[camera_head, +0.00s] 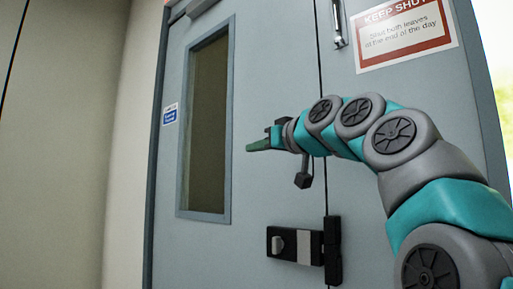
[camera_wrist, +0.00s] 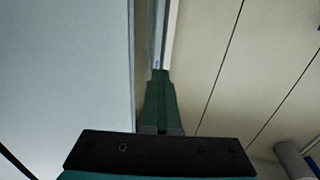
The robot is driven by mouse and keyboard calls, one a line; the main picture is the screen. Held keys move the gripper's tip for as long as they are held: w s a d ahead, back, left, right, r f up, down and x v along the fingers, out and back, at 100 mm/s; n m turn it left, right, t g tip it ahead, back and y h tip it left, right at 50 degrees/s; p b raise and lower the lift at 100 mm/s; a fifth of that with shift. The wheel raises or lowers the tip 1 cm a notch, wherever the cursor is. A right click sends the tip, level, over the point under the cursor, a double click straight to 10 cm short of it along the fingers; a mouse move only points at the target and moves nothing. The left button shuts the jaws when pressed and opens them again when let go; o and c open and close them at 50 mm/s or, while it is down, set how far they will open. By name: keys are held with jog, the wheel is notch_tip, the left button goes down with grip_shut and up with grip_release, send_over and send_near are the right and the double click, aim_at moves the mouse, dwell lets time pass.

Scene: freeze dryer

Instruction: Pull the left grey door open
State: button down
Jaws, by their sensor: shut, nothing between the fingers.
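The left grey door (camera_head: 265,60) has a tall narrow window (camera_head: 209,125) with a blue-grey frame. It looks shut, with a thin dark seam between it and the right leaf (camera_head: 350,120). A black and silver latch box (camera_head: 295,245) sits low on the left door beside the seam. My gripper (camera_head: 249,147) is in front of the left door, right of the window and above the latch, pointing left. Its green fingers are shut and empty. The wrist view shows the fingers (camera_wrist: 159,74) together, with a pale panel edge beside them; contact with the door cannot be told.
A silver handle (camera_head: 338,25) and a red-and-white "KEEP SHUT" sign (camera_head: 404,32) are on the right leaf. A small blue sign (camera_head: 170,114) is left of the window. A beige wall (camera_head: 60,150) stands left of the frame. My arm crosses the right leaf.

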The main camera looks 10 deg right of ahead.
jog(key=c, duration=1.5)
grip_release()
jog(key=shift+c, duration=0.2)
jog(key=o, duration=1.3)
jog(key=shift+b+v, duration=0.65)
jog(key=shift+v, duration=3.25)
